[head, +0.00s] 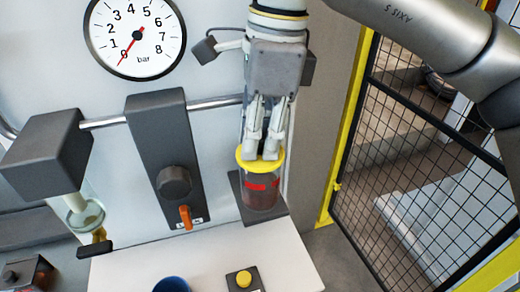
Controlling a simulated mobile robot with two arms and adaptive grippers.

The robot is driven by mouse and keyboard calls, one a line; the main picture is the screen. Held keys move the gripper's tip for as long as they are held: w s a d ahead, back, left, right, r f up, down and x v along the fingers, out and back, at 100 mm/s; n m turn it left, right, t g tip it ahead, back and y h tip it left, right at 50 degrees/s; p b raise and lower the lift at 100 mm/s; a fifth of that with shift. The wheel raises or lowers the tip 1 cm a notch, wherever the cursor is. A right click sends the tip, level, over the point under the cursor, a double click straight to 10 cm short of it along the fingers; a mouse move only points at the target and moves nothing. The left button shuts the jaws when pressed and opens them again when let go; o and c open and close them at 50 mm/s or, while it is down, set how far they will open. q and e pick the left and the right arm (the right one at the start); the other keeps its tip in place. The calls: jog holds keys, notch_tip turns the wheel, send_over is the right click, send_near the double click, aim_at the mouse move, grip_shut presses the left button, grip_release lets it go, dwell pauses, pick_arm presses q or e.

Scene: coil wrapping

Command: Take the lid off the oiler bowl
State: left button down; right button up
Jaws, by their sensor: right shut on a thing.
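The oiler bowl (262,196) is a clear cup with dark reddish contents and red marks. It stands upright on a dark plate at the right of the panel. Its yellow lid (260,163) is on top of the bowl or very close to it; I cannot tell if there is a gap. My right gripper (262,150) comes from above and is shut on the lid. My left gripper is not in view.
A pressure gauge (136,37) hangs at the upper left. A dark block with a knob (174,182) and a filter unit (47,153) are to the left. A white table (205,258) holds a yellow button (244,279) and a blue cup (172,285). A mesh fence (425,160) stands right.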

jog(key=shift+r, duration=0.55)
jog(key=s+r+b, duration=0.1)
jog(key=s+r, duration=0.3)
jog(key=s+r+b, duration=0.1)
jog(key=s+r, duration=0.2)
jog(key=s, duration=0.2)
jog(key=s+r+b, duration=0.2)
jog(key=s+r, duration=0.2)
jog(key=s, duration=0.1)
jog(key=shift+a+r, duration=0.25)
jog(key=shift+r, duration=0.1)
